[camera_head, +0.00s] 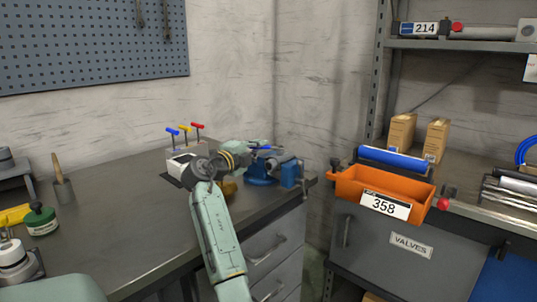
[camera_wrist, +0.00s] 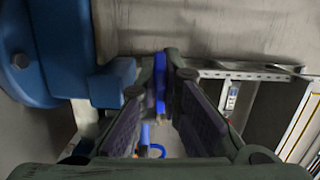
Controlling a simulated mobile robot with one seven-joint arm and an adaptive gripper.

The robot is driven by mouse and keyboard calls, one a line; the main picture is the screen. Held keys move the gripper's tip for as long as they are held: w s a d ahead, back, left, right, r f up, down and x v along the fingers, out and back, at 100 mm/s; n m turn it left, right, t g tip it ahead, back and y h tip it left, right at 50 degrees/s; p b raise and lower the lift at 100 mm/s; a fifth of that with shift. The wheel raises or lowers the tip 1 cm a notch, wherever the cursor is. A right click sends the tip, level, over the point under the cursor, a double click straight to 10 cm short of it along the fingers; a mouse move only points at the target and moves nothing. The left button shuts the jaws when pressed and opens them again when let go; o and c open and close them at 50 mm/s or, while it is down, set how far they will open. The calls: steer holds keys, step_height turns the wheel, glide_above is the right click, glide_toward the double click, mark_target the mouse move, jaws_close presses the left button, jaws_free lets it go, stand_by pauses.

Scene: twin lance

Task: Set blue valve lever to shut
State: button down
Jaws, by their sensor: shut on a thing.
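My gripper (camera_wrist: 161,78) is shut on a narrow blue lever (camera_wrist: 160,68) that stands between its fingertips in the wrist view. In the head view my gripper (camera_head: 262,148) is at the bench's back right, just above the blue vise (camera_head: 262,170). A little blue shows at its tip, too small to make out. The vise also fills the left of the wrist view (camera_wrist: 112,82), beside the left finger. The valve body and the lever's set position are hidden by my gripper and arm.
A white block (camera_head: 184,157) with blue, yellow and red T-handles stands left of my gripper. A green-lidded jar (camera_head: 41,220) sits at the bench's left. An orange bin (camera_head: 350,185) marked 358 stands at the right shelf. The bench's middle (camera_head: 120,205) is clear.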

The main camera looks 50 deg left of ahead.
steer(key=shift+w+h, duration=0.2)
steer(key=shift+h, duration=0.1)
steer(key=c, duration=2)
jaws_free()
steer(key=shift+s, duration=0.15)
steer(key=v, duration=0.7)
steer(key=shift+s, duration=0.15)
